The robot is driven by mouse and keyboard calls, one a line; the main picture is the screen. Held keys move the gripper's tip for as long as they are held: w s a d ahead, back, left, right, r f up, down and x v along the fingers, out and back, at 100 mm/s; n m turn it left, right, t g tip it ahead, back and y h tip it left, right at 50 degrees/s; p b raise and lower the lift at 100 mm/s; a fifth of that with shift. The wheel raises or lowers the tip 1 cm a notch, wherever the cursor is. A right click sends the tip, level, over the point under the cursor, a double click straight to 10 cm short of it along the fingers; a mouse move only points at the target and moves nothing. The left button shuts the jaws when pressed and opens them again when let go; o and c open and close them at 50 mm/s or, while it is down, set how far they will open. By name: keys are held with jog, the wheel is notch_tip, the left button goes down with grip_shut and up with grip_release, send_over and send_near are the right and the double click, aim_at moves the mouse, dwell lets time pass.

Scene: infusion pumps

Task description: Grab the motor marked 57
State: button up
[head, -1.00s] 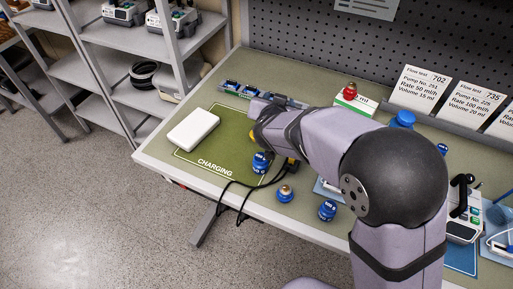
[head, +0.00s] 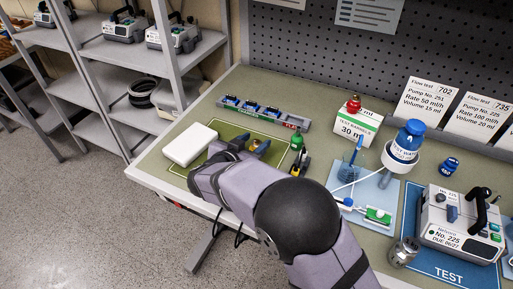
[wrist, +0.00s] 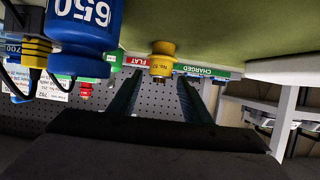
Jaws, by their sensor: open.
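The motor marked 57 (wrist: 162,61) is a small yellow cylinder with a "No. 57" label, shown upside down in the wrist view. It is ahead of my gripper (wrist: 160,76), between the two dark finger lines, and I see no clear contact. My gripper is open with nothing between its fingers. In the head view my arm reaches low over the green charging mat (head: 274,144). A small yellow patch shows beyond my wrist there, but I cannot tell whether it is the motor.
A rack (head: 262,112) with charged and flat labels stands behind the mat. A white box (head: 190,145) lies left. A blue bottle marked 650 (wrist: 85,25) is close in the wrist view.

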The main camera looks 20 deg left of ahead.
aim_at(258, 140)
jog(key=shift+p+x, duration=0.55)
jog(key=shift+x, duration=2.05)
jog(key=shift+f, duration=0.15)
jog(key=shift+s, duration=0.1)
jog(key=shift+c, duration=0.5)
grip_shut()
